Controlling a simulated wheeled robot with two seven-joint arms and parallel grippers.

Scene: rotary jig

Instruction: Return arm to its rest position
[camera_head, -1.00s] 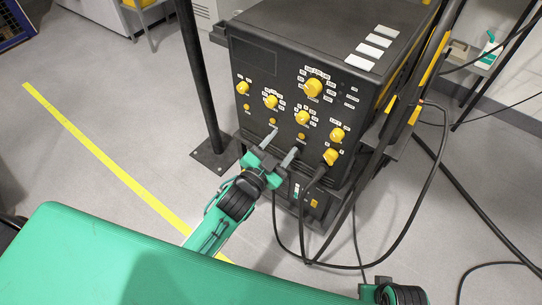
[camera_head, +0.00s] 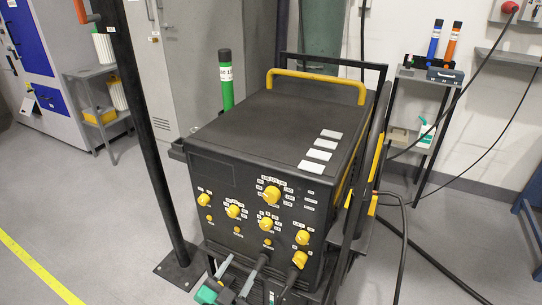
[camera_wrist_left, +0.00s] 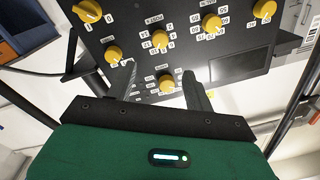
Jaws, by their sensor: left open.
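My left gripper (camera_head: 241,267) is at the bottom edge of the head view, low in front of the black machine's knob panel. Its grey fingers are spread, with nothing seen between them. In the left wrist view the open gripper (camera_wrist_left: 162,84) points at the panel, with a small yellow knob (camera_wrist_left: 166,84) seen between the fingers. Whether the fingers touch the panel cannot be told. The black machine (camera_head: 265,125) has several yellow knobs, including a large one (camera_head: 271,194). Most of my left arm is cut off below the head view. My right gripper is not in view.
A black post (camera_head: 146,130) on a floor plate stands left of the machine. Black cables (camera_head: 403,250) hang at its right. A shelf (camera_head: 420,95) is at the back right. The floor at left is open.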

